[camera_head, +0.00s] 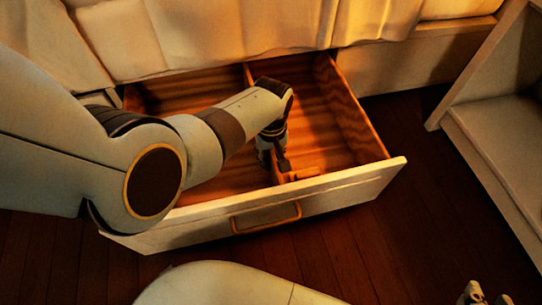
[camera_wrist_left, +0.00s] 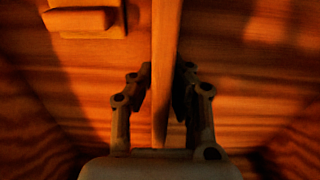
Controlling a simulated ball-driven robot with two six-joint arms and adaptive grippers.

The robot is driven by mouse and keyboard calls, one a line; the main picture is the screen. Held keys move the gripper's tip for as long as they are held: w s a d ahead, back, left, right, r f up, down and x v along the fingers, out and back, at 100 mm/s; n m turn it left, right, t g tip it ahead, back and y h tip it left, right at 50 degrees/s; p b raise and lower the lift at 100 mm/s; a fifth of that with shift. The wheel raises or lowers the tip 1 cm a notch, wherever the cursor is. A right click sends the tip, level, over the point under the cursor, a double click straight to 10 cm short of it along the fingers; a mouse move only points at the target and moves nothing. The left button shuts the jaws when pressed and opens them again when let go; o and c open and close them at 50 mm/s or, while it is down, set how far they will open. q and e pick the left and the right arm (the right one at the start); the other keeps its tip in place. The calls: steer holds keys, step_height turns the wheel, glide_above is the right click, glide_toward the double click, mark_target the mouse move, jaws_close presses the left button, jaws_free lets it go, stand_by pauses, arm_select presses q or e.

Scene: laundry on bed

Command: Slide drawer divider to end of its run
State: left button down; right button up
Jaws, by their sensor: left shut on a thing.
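The open wooden drawer (camera_head: 345,110) has a pale front with a wooden handle. A thin upright wooden divider (camera_head: 248,74) runs from the back of the drawer toward its front, partly hidden by my left arm. My left gripper (camera_head: 273,160) reaches down into the drawer near the front and is shut on the divider. In the left wrist view the divider (camera_wrist_left: 165,50) stands between the two fingers (camera_wrist_left: 164,95). My right gripper (camera_head: 488,297) shows only its fingertips at the lower right, apart and empty, well outside the drawer.
A small wooden block (camera_head: 303,173) lies in the right compartment near the drawer front; it also shows in the left wrist view (camera_wrist_left: 85,18). Bed cloth (camera_head: 200,35) hangs above the drawer's back. A pale shelf unit (camera_head: 500,130) stands right. Dark floor lies between.

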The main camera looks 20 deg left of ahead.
arm_select(q)
steer(key=shift+a, duration=0.1)
